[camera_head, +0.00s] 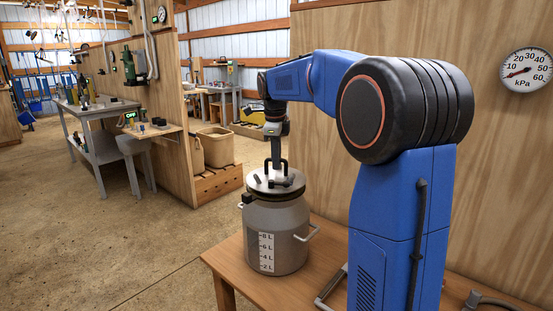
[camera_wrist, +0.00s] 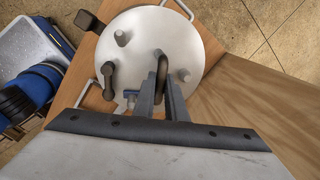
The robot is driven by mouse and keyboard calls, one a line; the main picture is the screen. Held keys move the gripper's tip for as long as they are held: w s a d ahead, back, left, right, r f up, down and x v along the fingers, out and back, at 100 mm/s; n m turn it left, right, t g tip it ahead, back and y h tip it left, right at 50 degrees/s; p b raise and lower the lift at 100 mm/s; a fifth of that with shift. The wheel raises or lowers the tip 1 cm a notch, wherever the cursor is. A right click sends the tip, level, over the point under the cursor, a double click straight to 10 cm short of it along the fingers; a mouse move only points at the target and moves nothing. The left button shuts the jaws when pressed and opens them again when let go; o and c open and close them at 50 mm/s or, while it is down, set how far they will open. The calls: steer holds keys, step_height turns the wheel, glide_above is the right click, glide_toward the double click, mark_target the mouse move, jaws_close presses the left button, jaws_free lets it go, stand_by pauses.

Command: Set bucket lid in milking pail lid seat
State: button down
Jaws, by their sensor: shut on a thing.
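The bucket lid (camera_head: 262,186) is a round, pale metal disc with a dark loop handle and short stubs on top. It lies level at the mouth of the grey milking pail (camera_head: 284,240), which stands upright on the wooden table. My gripper (camera_head: 277,176) points down from above and is shut on the lid's dark handle. In the wrist view the gripper (camera_wrist: 161,90) has its fingers around that handle, and the lid (camera_wrist: 185,40) fills the upper middle. The lid covers the lid seat, so I cannot tell whether it rests fully in it.
The wooden table (camera_head: 225,257) has its left edge just beside the pail. A plywood wall with a kPa gauge (camera_head: 526,72) stands behind. A workbench (camera_head: 100,106) stands far left, with open floor before it.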

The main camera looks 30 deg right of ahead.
steer(key=shift+f, duration=1.05)
steer(key=c, duration=1.7)
jaws_free()
steer(key=r, duration=0.5)
steer(key=s+a+r, duration=0.1)
steer(key=r, duration=0.5)
steer(key=s+r, duration=0.1)
steer(key=r, duration=0.5)
steer(key=shift+s+a+r, duration=0.1)
steer(key=shift+a+r, duration=0.05)
steer(key=shift+a, duration=0.2)
steer(key=s+a+f+n+t, duration=0.1)
steer(key=s+a+f+n, duration=0.2)
steer(key=s+f+n, duration=0.5)
steer(key=s+a+f+n+t, duration=0.1)
steer(key=s+a+f+n, duration=0.2)
steer(key=s+f+n, duration=0.6)
steer(key=s+a+f+n+t+y, duration=0.1)
steer(key=s+a+f+n, duration=0.2)
steer(key=s+f+n, duration=0.5)
steer(key=shift+s+a+f+n, duration=0.1)
steer(key=shift+s+f, duration=0.65)
steer(key=shift+s, duration=1.1)
steer(key=shift+s+f+n, duration=0.1)
steer(key=shift+s+f, duration=0.65)
steer(key=shift+s, duration=1.15)
steer(key=shift+s+a+f+n, duration=0.1)
steer(key=shift+s+f, duration=0.65)
steer(key=shift+s, duration=1.1)
